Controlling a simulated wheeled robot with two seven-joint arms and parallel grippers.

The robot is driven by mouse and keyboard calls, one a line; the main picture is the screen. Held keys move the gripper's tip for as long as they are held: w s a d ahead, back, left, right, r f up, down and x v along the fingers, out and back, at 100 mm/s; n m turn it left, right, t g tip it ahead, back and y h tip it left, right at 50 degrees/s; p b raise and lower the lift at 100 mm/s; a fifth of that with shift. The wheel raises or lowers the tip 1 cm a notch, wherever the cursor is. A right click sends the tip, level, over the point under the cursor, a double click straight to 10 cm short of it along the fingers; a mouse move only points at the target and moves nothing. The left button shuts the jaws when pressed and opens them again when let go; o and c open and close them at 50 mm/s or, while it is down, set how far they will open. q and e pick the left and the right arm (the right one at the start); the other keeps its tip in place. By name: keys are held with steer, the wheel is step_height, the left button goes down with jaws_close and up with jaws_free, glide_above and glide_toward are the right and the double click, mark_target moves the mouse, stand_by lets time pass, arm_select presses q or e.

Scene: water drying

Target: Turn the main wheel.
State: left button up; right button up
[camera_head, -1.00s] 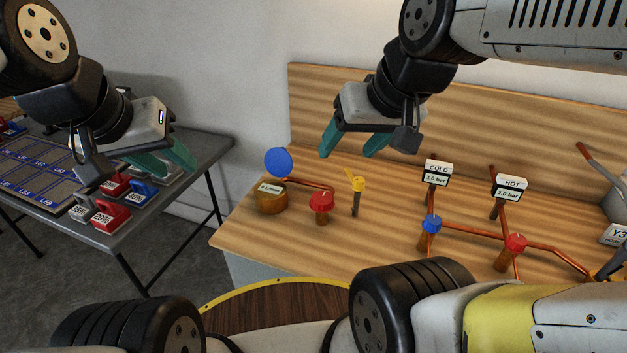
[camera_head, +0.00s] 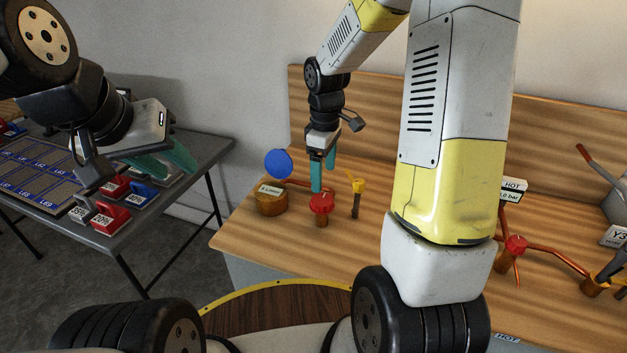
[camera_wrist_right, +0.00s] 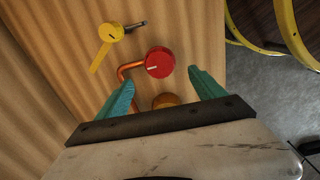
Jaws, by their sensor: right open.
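The main wheel appears to be the red knob (camera_head: 321,203) on a copper pipe at the left of the wooden bench. In the right wrist view the red knob (camera_wrist_right: 160,62) lies just beyond the fingertips, between their lines. My right gripper (camera_head: 323,185) points down just above and behind the knob; its teal fingers are open and empty in the right wrist view (camera_wrist_right: 162,78). My left gripper (camera_head: 165,165) hangs over the grey table at the left, its teal fingers apart and nothing visible between them.
Another red knob (camera_head: 515,247) is on the right-hand pipes. Red and blue tagged blocks (camera_head: 140,192) lie on the grey table.

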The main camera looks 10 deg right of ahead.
mark_target(322, 199)
steer(key=shift+w+f, duration=0.2)
steer(key=shift+f, duration=0.65)
step_height(322, 199, down, 7)
steer(key=shift+f, duration=0.1)
steer(key=c, duration=1.4)
